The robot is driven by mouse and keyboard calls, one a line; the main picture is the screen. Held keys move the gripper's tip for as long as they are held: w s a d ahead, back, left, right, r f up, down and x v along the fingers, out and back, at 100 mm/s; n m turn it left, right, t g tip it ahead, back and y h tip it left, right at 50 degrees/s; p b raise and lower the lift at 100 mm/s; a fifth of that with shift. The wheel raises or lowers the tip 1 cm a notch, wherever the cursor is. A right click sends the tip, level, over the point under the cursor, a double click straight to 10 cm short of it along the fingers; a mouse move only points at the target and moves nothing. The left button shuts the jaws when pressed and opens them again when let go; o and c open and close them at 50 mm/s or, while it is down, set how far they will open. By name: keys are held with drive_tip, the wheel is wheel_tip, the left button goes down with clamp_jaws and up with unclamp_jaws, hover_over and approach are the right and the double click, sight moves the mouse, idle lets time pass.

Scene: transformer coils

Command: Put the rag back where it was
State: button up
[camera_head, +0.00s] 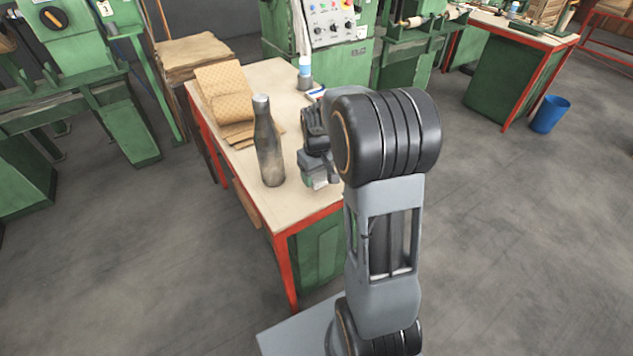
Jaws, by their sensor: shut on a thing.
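My gripper (316,166) is low over the near right part of the work table, just right of a tall dark bottle. It is shut on a small, pale greenish thing, which I take to be the rag (320,183). Only a little of it shows below the jaws, as the gripper and arm cover the rest. I cannot tell whether it touches the table top.
The table (240,178) has a pale top and red frame. The dark bottle (268,145) stands upright close left of my gripper. Tan patterned sheets (224,90) lie behind it. A small white-and-blue bottle (305,72) stands at the back. Green machines (325,30) stand beyond.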

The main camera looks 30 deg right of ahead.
sight(317, 182)
drive_tip(key=shift+w+f, duration=0.15)
drive_tip(key=shift+f, duration=1.55)
drive_tip(key=shift+f+b, duration=0.2)
drive_tip(key=shift+b, duration=0.1)
drive_tip(key=o, duration=0.9)
